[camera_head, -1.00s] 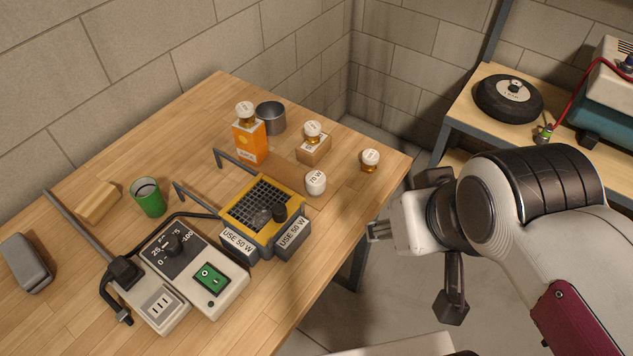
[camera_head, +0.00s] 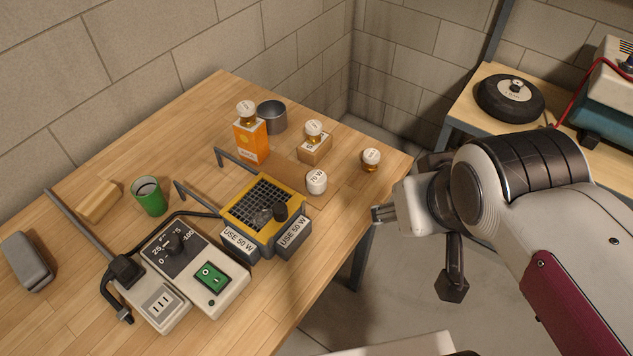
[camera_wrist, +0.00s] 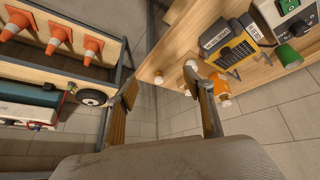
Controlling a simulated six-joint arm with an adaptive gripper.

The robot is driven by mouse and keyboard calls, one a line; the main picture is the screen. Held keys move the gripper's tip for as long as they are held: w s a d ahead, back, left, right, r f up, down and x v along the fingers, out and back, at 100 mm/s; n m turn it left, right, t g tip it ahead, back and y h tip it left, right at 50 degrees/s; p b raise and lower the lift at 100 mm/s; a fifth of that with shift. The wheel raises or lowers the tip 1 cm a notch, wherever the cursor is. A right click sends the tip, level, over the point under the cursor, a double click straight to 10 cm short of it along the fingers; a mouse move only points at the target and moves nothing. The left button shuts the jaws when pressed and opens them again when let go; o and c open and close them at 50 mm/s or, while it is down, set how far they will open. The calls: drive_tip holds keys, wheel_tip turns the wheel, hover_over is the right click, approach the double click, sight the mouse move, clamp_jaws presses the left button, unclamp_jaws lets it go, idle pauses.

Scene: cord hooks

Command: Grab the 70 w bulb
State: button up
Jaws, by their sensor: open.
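The bulb marked 70 W (camera_head: 316,182) has a white top and sits on the wooden table just right of the yellow-framed grid unit (camera_head: 262,215). My gripper (camera_head: 383,214) is off the table's right edge, to the right of and nearer than that bulb, apart from it. In the wrist view my gripper (camera_wrist: 168,92) has its two fingers spread wide, with nothing between them. Similar white-topped bulbs stand on an orange box (camera_head: 250,142), on a small cardboard box (camera_head: 314,150) and near the right edge, an amber-based bulb (camera_head: 371,160). Their labels are too small to read.
A grey metal cup (camera_head: 271,117) stands behind the orange box. A green cup (camera_head: 149,196), a wooden block (camera_head: 99,201) and a control box with a green switch (camera_head: 195,262) fill the left and front. A shelf with a black wheel (camera_head: 509,98) is at right.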

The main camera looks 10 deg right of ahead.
sight(316, 184)
drive_tip(key=w+d+f+n+t, duration=0.1)
drive_tip(key=w+d+n, duration=0.15)
drive_tip(key=w, duration=0.55)
drive_tip(key=w+d+f+n+t+h, duration=0.1)
drive_tip(key=w+d+t, duration=0.1)
drive_tip(key=w+d, duration=0.35)
drive_tip(key=w+d+f+n+t, duration=0.1)
drive_tip(key=w+n, duration=0.1)
drive_tip(key=w, duration=0.8)
drive_tip(key=a+f+n+y, duration=0.1)
drive_tip(key=a+f+y, duration=0.1)
drive_tip(key=f+y, duration=0.1)
drive_tip(key=w+a+f+n+y, duration=0.1)
drive_tip(key=a+f+n+y, duration=0.1)
drive_tip(key=f, duration=0.4)
drive_tip(key=a+f+n+g+y, duration=0.1)
drive_tip(key=a+f+n+y, duration=0.1)
drive_tip(key=a+f+y, duration=0.2)
drive_tip(key=shift+w+a+f, duration=0.25)
drive_tip(key=s+a+y, duration=0.1)
drive_tip(key=s+f+y, duration=0.1)
drive_tip(key=s+a+g+y, duration=0.1)
drive_tip(key=shift+s+a+f+n+y, duration=0.25)
drive_tip(key=shift+a+f+n+y, duration=0.05)
drive_tip(key=shift+a+f+n, duration=0.05)
drive_tip(key=shift+s+a+y, duration=0.25)
drive_tip(key=shift+s+y, duration=0.05)
drive_tip(key=shift+s, duration=0.05)
drive_tip(key=shift+a, duration=0.1)
